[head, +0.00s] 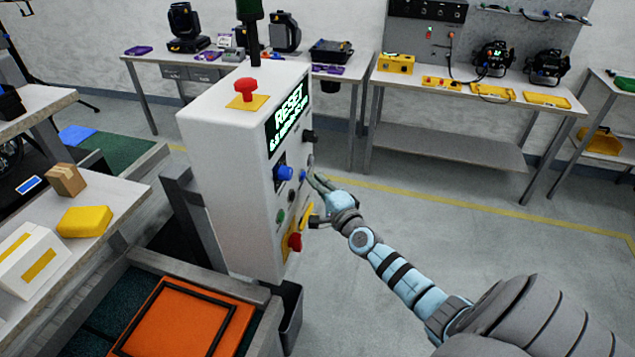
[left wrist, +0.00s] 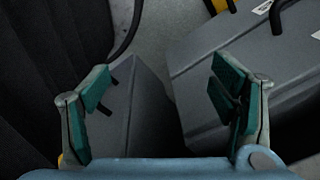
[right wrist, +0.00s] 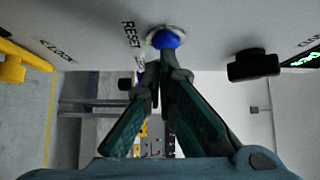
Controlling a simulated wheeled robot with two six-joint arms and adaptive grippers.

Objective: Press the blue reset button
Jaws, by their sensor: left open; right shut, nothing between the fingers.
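The blue reset button (right wrist: 168,40), domed in a silver ring beside the printed word RESET, shows at the top of the right wrist view. In the head view a small blue button (head: 302,175) sits on the face of the white control box (head: 232,165). My right gripper (head: 314,179) is shut and empty, with its fingertips close in front of that face. In the right wrist view its fingertips (right wrist: 160,62) overlap the button's lower edge; I cannot tell whether they touch. My left gripper (left wrist: 165,90) is open and empty, seen only in the left wrist view.
A larger blue knob (head: 284,173), a black knob (head: 308,137), a yellow handle (head: 306,216) and a red knob (head: 295,241) share the face. A red mushroom button (head: 246,88) tops the box. Grey cases (left wrist: 250,65) lie below my left gripper. Floor right of the box is clear.

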